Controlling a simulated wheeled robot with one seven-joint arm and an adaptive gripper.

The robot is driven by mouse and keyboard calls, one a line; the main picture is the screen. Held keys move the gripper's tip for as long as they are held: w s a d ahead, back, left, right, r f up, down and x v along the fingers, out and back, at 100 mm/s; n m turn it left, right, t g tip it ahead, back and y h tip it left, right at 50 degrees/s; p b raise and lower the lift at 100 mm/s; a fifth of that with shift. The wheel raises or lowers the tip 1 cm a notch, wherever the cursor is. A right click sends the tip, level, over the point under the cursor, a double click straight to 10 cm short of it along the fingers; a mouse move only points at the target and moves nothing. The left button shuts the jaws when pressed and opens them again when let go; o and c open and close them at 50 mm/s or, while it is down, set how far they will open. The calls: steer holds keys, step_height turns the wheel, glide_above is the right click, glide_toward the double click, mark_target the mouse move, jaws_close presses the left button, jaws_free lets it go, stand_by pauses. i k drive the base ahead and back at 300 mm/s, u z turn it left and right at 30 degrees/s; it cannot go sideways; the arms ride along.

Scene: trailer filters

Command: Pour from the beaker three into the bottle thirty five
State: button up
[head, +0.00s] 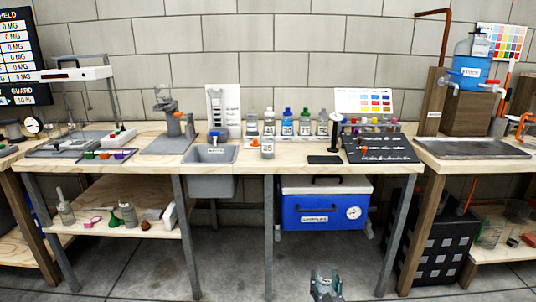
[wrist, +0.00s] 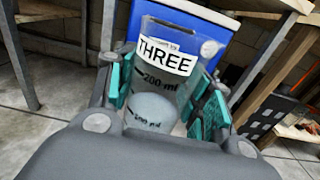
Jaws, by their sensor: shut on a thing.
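My gripper (head: 326,284) is low in front of the bench, at the bottom edge of the head view. In the wrist view its teal fingers are shut on both sides of a clear beaker labelled THREE (wrist: 165,62). The beaker has 200 ml and lower marks and holds pale liquid below the 200 ml mark. In the head view I cannot make the beaker out clearly. A small bottle (head: 267,148) stands at the bench's front edge, right of the sink; its label looks like 35 or 25. More numbered bottles stand behind it, their labels hard to read.
A grey sink (head: 209,155) is left of the front bottle; a black pad (head: 324,160) lies to its right. A blue cooler (head: 327,206) sits under the bench (head: 395,168). Bench legs stand on both sides. The floor in front is clear.

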mark_target(267, 138)
steer(key=u, duration=0.25)
steer(key=i, duration=1.05)
steer(key=z, duration=0.75)
